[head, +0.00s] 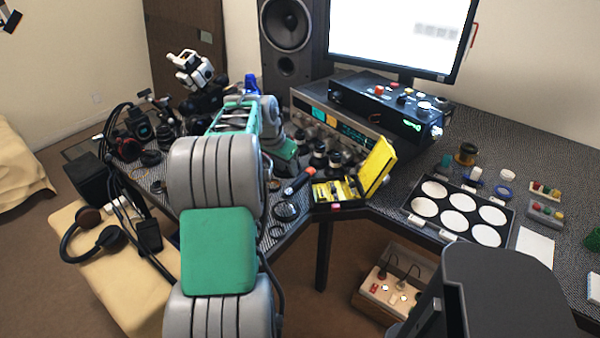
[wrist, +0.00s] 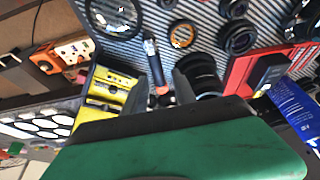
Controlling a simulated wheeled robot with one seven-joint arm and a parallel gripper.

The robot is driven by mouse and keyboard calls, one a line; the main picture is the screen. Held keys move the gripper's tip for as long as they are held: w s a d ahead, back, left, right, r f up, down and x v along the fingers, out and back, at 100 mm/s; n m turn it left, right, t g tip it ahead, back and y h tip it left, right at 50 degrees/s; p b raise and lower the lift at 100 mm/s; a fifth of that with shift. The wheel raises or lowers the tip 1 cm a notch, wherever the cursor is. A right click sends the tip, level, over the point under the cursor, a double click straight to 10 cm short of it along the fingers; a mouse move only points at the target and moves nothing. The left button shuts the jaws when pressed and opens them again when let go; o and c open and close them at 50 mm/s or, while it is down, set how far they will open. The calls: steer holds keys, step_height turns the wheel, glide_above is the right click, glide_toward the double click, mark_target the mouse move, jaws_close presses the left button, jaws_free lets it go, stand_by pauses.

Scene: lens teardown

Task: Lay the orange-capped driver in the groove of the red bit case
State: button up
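The driver (wrist: 154,62) lies on the ridged grey mat, black-bodied with an orange-red cap at its near end. It also shows in the head view (head: 298,184), beside the yellow case. My gripper (wrist: 163,92) is over the cap end, with its dark fingers apart on either side and gaps to the driver. A red case (wrist: 238,72) lies to the right in the wrist view, with a black object on it; its groove cannot be made out. In the head view my arm covers my gripper, and I cannot pick out the red case.
An open yellow case (head: 328,190) with its lid up (head: 377,165) stands right of the driver at the table edge. Lens rings (head: 286,211) and small barrels lie around. A white-disc tray (head: 408,205) is further right. A blue box (wrist: 296,105) stands near the red case.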

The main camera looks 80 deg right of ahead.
mark_target(298, 180)
steer(key=x, duration=0.2)
steer(key=s+x, duration=0.1)
steer(key=x, duration=0.5)
steer(key=shift+s+d, duration=0.15)
steer(key=shift+d, duration=0.05)
steer(key=shift+r, duration=0.1)
jaws_close()
